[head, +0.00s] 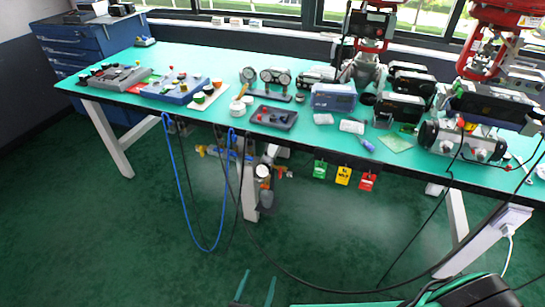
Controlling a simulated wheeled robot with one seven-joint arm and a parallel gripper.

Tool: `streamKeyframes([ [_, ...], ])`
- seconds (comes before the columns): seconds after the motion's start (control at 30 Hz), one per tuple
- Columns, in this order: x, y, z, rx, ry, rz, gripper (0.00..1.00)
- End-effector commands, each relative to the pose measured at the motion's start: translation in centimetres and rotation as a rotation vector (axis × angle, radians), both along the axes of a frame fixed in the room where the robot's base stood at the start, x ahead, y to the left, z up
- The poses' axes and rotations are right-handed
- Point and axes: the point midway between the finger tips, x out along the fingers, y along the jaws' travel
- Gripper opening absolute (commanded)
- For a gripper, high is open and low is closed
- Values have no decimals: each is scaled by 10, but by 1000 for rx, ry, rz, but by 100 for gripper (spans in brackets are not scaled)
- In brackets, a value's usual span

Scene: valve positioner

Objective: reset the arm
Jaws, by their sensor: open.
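My gripper (258,283) shows at the bottom edge, low in the picture, with two thin teal fingers apart and nothing between them. It is in front of the green floor, well short of the workbench (215,62). Part of my teal and black arm shows at the bottom right. The wrist between them is mostly cut off by the frame's lower edge.
The bench carries gauges (268,76), a blue-grey box (333,97), a dark tray (273,117) and valve actuators (463,138). A blue hose (178,190) and black cables hang from its front. Colored tags (343,175) hang there too. Floor at left is clear.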

Motion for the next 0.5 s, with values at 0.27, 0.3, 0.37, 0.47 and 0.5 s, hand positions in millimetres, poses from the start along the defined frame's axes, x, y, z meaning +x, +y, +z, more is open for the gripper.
streamKeyframes([
  [0.27,20,-3,19,-25,54,-91,64],
  [0.3,23,-3,23,-28,63,-107,64],
  [0.37,27,-4,29,-35,78,-130,64],
  [0.47,36,-7,42,-48,105,-176,64],
  [0.5,40,-9,46,-52,120,-195,64],
])
